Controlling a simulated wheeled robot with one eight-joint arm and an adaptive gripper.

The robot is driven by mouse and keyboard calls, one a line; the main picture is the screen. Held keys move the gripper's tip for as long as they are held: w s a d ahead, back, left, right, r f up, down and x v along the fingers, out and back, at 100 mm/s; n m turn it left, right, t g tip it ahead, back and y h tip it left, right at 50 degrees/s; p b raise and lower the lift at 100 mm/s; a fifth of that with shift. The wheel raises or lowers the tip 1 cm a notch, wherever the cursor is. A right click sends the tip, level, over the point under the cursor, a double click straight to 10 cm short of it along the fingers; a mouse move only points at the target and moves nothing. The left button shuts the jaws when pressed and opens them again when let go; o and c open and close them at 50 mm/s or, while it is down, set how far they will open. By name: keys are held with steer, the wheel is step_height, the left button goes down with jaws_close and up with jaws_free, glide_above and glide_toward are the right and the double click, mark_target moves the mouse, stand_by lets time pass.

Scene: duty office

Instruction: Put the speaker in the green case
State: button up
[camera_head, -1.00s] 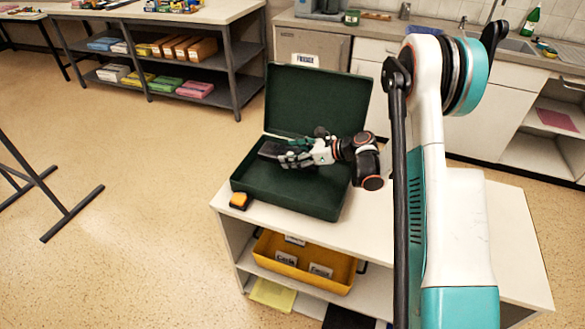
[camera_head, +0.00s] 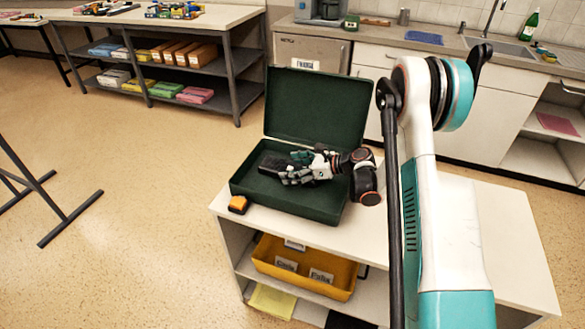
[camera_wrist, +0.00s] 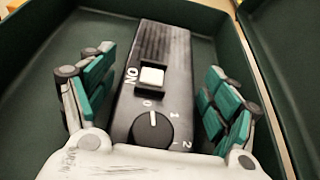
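The speaker (camera_wrist: 154,85) is a black box with a ribbed grille, a white ON switch and a numbered dial. It lies inside the open green case (camera_head: 312,207), and its dark end (camera_head: 270,166) shows in the head view. The case stands on a white-topped cabinet with its lid (camera_head: 318,103) raised at the back. My gripper (camera_head: 293,168) is low over the case interior. In the wrist view its fingers are spread on both sides of the speaker, with a visible gap on each side. The speaker's underside is hidden.
A small orange and black object (camera_head: 238,204) sits on the cabinet top (camera_head: 400,240) by the case's front left corner. A yellow tray (camera_head: 305,268) is on the shelf below. A kitchen counter (camera_head: 420,45) runs behind. The cabinet top to the right of the case is clear.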

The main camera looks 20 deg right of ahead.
stand_by(0.3)
steer(key=shift+d+r, duration=0.1)
steer(key=shift+r, duration=0.05)
steer(key=p+v, duration=0.3)
steer(key=v, duration=0.8)
steer(key=shift+s+d+r+p, duration=0.2)
steer(key=shift+s+d+p, duration=0.05)
steer(key=shift+d+p, duration=0.05)
